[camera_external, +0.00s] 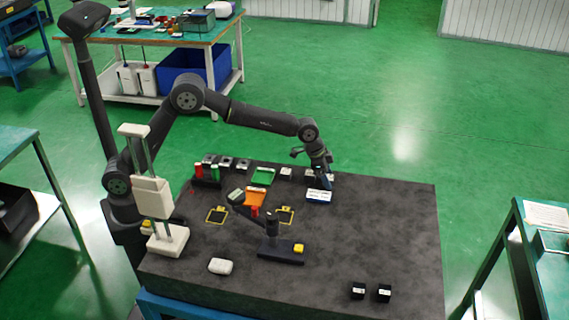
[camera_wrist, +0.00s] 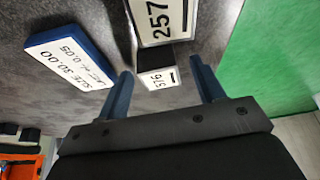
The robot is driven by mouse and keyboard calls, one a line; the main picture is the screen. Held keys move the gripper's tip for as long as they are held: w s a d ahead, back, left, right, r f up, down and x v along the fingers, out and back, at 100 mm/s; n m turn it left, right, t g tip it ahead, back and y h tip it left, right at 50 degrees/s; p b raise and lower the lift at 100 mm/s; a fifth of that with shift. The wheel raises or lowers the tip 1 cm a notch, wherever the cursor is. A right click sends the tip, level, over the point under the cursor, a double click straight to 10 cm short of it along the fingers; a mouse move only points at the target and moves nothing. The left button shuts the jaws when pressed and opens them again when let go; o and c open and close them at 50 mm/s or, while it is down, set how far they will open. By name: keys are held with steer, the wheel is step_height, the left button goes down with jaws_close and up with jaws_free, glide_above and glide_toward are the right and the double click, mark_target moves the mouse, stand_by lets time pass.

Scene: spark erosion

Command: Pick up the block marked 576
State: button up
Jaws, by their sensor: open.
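The block marked 576 (camera_wrist: 158,79) shows its white label in the wrist view, lying between the two fingers of my gripper (camera_wrist: 161,72). The fingers are spread, one on each side, with gaps between them and the label. A larger-looking block marked 257 (camera_wrist: 165,20) stands right beside it, on the side away from my palm. In the external view my gripper (camera_external: 321,180) is low over the back right part of the dark table. The 576 marking cannot be read there.
A blue plate with a white size label (camera_wrist: 70,58) lies left of the fingers; it also shows in the external view (camera_external: 319,196). A green tray (camera_external: 262,176) and orange tray (camera_external: 255,197) lie further left. Two black blocks (camera_external: 358,291) sit at the front right. The table's right side (camera_external: 395,225) is clear.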

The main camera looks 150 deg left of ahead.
steer(key=c, duration=1.3)
steer(key=shift+r, duration=0.1)
